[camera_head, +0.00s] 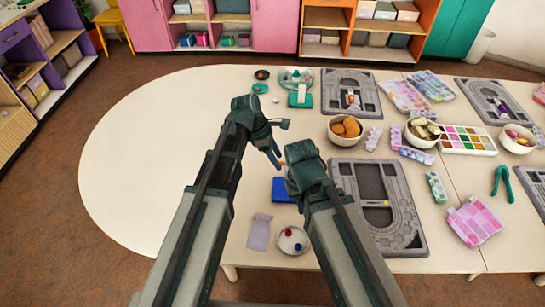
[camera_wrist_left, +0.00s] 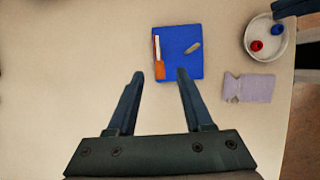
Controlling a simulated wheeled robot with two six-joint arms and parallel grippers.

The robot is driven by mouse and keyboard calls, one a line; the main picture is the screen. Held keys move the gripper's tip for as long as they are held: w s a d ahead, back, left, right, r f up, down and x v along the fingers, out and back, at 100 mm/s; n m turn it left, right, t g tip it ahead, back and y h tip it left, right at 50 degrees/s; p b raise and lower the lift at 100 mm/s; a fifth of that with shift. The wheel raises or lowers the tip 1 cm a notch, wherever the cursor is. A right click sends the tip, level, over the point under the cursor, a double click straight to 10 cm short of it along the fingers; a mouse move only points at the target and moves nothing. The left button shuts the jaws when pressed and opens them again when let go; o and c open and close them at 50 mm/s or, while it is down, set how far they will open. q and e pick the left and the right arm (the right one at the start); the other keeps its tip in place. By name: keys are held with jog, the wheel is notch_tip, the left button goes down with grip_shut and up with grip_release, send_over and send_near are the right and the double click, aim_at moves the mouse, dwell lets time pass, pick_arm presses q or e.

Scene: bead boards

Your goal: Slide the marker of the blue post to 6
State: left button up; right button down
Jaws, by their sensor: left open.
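A flat blue piece (camera_wrist_left: 182,62) lies on the table and carries a white strip (camera_wrist_left: 157,45) with an orange part (camera_wrist_left: 159,71) at its near end and a small grey-brown piece (camera_wrist_left: 195,47). I cannot tell which is the marker, and no numbers are readable. In the head view the blue piece (camera_head: 284,191) is partly hidden by my right arm. My left gripper (camera_wrist_left: 160,76) is open and empty, its fingertips on either side of the orange part in the picture, with contact unclear. My right gripper (camera_head: 305,170) is low beside it, its fingers hidden.
A lilac piece (camera_head: 259,232) and a white bowl (camera_head: 304,240) with red and blue beads are near the front edge. Grey boards (camera_head: 343,180), bowls of food (camera_head: 345,142) and a paint palette (camera_head: 467,152) fill the right. The table's left side (camera_head: 140,150) is clear.

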pick_arm(q)
jog(key=shift+f, duration=0.15)
pick_arm(e)
jog(key=shift+f, duration=0.1)
pick_arm(q)
grip_shut()
